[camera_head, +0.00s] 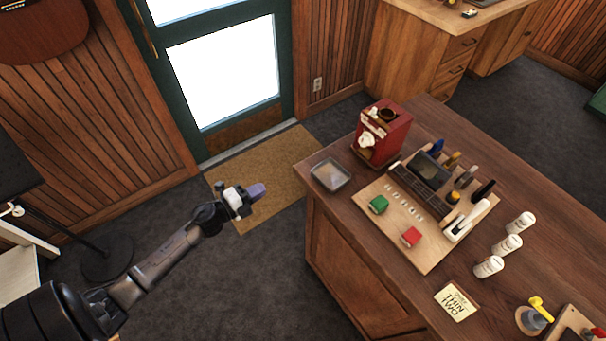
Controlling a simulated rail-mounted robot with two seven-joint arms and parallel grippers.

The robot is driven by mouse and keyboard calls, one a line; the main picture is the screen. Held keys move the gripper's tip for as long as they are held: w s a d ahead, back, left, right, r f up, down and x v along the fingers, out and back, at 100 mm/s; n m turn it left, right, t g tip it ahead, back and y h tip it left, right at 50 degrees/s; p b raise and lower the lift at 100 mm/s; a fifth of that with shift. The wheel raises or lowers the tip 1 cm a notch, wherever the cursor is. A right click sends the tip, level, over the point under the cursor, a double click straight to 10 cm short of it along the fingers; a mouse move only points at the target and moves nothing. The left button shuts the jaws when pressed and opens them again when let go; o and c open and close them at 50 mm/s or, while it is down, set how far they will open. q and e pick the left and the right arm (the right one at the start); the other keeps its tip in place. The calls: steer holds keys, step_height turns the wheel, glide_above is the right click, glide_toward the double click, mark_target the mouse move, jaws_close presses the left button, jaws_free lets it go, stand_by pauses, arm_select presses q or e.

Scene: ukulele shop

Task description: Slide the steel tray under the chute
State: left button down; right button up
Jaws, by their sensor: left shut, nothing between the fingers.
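The steel tray (330,174) is a small shallow grey tray. My left gripper (258,190) is shut and empty. It is in the air over the floor mat, left of the counter and short of the tray. My right gripper is out of view.
A wooden board (425,256) right of the tray holds green and red blocks, small parts and tools. Several white bottles (507,244) and a lettered card (456,301) sit on the counter (545,259). A door stands behind the mat (287,160); a black stand (105,258) is at left.

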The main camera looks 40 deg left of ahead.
arm_select(q)
steer(key=d+m+h, duration=0.2)
glide_toward(310, 171)
steer(key=p+x, duration=0.1)
steer(key=x, duration=0.6)
steer(key=shift+w+d+f, duration=0.1)
steer(key=shift+w+f, duration=0.05)
steer(key=shift+w, duration=0.1)
stand_by(0.3)
